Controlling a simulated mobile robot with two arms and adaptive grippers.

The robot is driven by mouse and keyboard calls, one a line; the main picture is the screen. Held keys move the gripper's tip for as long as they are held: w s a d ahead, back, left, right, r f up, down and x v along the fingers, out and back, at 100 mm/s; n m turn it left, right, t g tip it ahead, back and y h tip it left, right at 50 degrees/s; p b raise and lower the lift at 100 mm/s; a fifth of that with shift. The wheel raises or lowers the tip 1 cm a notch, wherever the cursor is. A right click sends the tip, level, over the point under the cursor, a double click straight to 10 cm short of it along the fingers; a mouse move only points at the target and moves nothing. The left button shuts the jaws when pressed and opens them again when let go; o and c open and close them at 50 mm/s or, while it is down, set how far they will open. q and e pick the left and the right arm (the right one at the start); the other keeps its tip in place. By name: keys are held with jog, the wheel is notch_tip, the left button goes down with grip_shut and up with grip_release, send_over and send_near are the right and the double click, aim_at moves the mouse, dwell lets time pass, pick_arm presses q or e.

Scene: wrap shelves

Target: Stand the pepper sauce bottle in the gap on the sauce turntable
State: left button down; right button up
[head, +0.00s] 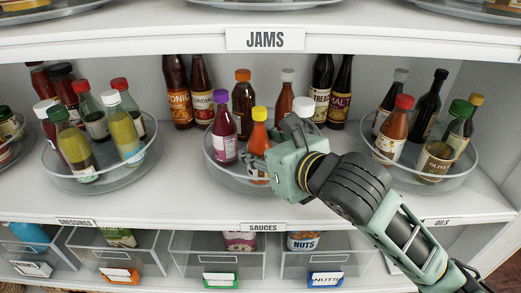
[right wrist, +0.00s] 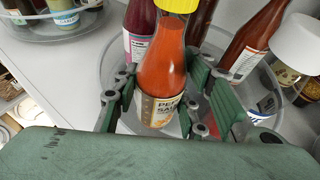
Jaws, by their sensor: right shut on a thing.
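The pepper sauce bottle (head: 259,134) has orange-red sauce and a yellow cap, and its label shows in the right wrist view (right wrist: 160,75). My right gripper (head: 259,164) is shut on its body, with a finger on each side. The bottle is upright or nearly so, at the front of the clear sauce turntable (head: 212,166) on the middle shelf. The gripper hides its base in the head view, so I cannot tell whether it touches the turntable floor. My left gripper is not in view.
A purple bottle (head: 224,140) stands just left of the held bottle, and an orange-capped bottle (head: 243,97) stands behind. A white-capped bottle (right wrist: 294,50) is at the right. Dressings (head: 62,178) and oils (head: 457,182) turntables flank this one. The JAMS shelf (head: 150,38) overhangs above.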

jog(key=o, duration=0.9)
jog(key=shift+f, duration=0.15)
jog(key=o, duration=0.5)
